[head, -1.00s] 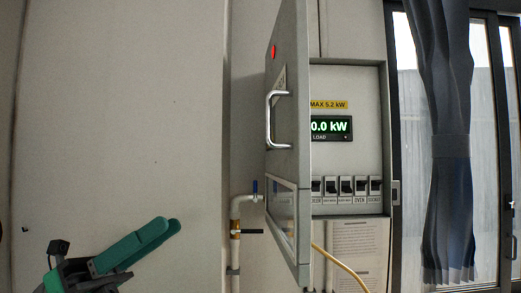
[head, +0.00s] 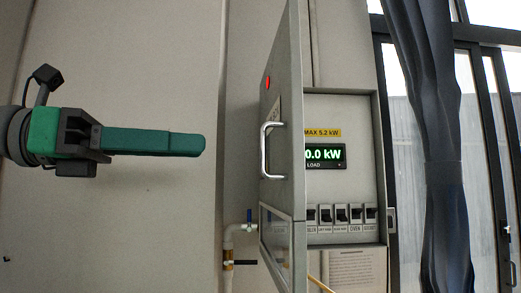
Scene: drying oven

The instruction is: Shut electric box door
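The electric box door (head: 285,150) is a grey panel standing wide open, seen nearly edge-on, with a silver bar handle (head: 264,150) on its left face. The electric box (head: 365,170) behind it is open, showing a green "0.0 kW" display (head: 325,155) and a row of black breaker switches (head: 341,213). My gripper (head: 200,145), with green fingers, points right from the left edge, in the picture left of the handle and apart from the door. The fingers overlap in this view, so their opening is hidden.
A pipe with a blue valve (head: 249,215) runs up the wall below the door's left side. A yellow cable (head: 318,285) hangs under the box. A dark curtain (head: 440,150) and glass doors (head: 490,150) are at right. The wall (head: 130,220) at left is bare.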

